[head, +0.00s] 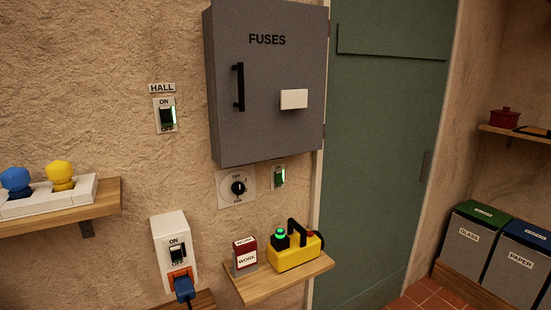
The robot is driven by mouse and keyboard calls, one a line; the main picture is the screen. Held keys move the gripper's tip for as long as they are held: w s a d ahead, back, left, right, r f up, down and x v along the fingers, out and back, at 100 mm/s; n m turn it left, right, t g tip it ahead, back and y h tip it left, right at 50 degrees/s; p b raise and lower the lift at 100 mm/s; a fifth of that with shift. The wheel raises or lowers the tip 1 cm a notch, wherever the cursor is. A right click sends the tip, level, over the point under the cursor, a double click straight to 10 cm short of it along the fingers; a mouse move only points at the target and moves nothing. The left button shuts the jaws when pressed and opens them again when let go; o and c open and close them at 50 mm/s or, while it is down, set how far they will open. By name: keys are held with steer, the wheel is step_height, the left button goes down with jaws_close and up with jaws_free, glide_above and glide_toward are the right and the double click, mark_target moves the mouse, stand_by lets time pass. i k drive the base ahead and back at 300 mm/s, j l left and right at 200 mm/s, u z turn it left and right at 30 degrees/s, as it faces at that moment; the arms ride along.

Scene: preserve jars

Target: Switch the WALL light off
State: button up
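No label reading WALL is legible in the head view. A rocker switch (166,115) marked ON and OFF sits on the wall under a HALL label (162,88), with a green strip lit at its right. A smaller switch (279,176), also lit green, is just below the grey FUSES cabinet (265,85); any label above it is hidden by the cabinet. A white box switch (174,245) marked ON and OFF has a blue plug (184,288) in its orange socket. My gripper is not in view.
A rotary dial (238,188) is left of the small switch. A left shelf (100,205) holds blue and yellow knobs. A green door (375,150) stands right.

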mark_target(278, 174)
steer(key=i+l+z, duration=0.35)
steer(key=i, duration=0.85)
steer(key=i+j+z, duration=0.2)
steer(key=i+z, duration=0.15)
steer(key=i, duration=0.9)
